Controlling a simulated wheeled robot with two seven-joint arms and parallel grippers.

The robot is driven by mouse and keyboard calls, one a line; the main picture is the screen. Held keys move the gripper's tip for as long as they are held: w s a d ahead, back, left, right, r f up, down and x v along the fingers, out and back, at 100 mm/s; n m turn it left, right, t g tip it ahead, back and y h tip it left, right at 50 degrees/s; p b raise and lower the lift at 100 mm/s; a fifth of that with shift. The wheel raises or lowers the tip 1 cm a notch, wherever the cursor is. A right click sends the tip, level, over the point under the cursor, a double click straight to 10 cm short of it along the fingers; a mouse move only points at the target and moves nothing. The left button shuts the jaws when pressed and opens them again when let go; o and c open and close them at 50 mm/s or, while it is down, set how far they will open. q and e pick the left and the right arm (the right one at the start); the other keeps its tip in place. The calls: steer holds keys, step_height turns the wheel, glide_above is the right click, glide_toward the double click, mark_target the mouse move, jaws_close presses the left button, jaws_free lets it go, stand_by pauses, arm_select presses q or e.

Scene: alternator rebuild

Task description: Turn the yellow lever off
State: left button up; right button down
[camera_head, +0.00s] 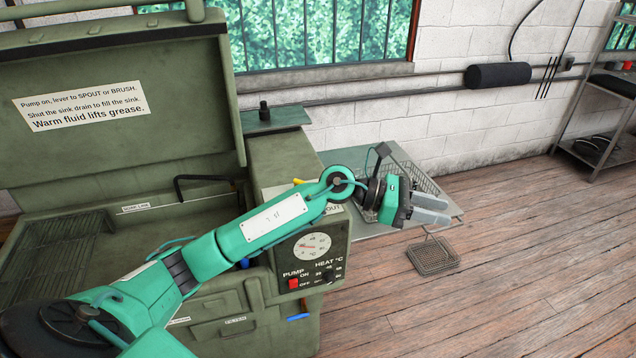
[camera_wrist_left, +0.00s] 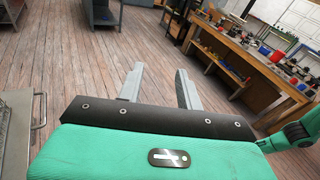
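A small yellow piece (camera_head: 298,181), likely the tip of the yellow lever, shows on top of the green parts washer's side housing (camera_head: 285,160). The rest of it is hidden behind my left arm, so its setting cannot be told. A label reading SPOUT is partly covered beside my wrist. My left gripper (camera_head: 446,210) is past the housing to the right, over the side shelf and floor. Its two grey fingers are apart and empty, as the left wrist view (camera_wrist_left: 158,78) also shows. My right gripper is not seen.
The washer's lid (camera_head: 110,160) stands open at left. A pump and heat panel (camera_head: 315,250) with a dial and red switch faces front. A wire basket (camera_head: 410,175) sits on the side shelf; a mesh piece (camera_head: 433,256) is lower right. A cluttered workbench (camera_wrist_left: 255,65) shows in the wrist view.

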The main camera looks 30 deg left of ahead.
arm_select(q)
steer(key=w+a+f+m+g+y, duration=0.1)
steer(key=w+a+m+y, duration=0.15)
steer(key=a+y, duration=0.35)
steer(key=w+a+f+m+g+y, duration=0.1)
steer(key=w+a+f+m+y, duration=0.15)
steer(key=a, duration=0.65)
steer(key=a+r+n+g+y, duration=0.1)
steer(key=a+r+y, duration=0.25)
steer(key=a, duration=0.45)
steer(key=a+r+y, duration=0.2)
steer(key=a+y, duration=0.2)
steer(key=a, duration=0.4)
steer(key=w+f+p, duration=0.1)
steer(key=f, duration=0.3)
steer(key=w+f+p, duration=0.1)
steer(key=f+p, duration=0.1)
steer(key=f, duration=0.2)
steer(key=f+p, duration=0.1)
steer(key=f, duration=0.3)
steer(key=shift+w+a+f, duration=0.1)
steer(key=shift+w+f, duration=0.1)
steer(key=shift+w, duration=0.2)
steer(key=shift+w+f, duration=0.1)
steer(key=shift+f, duration=0.4)
jaws_close()
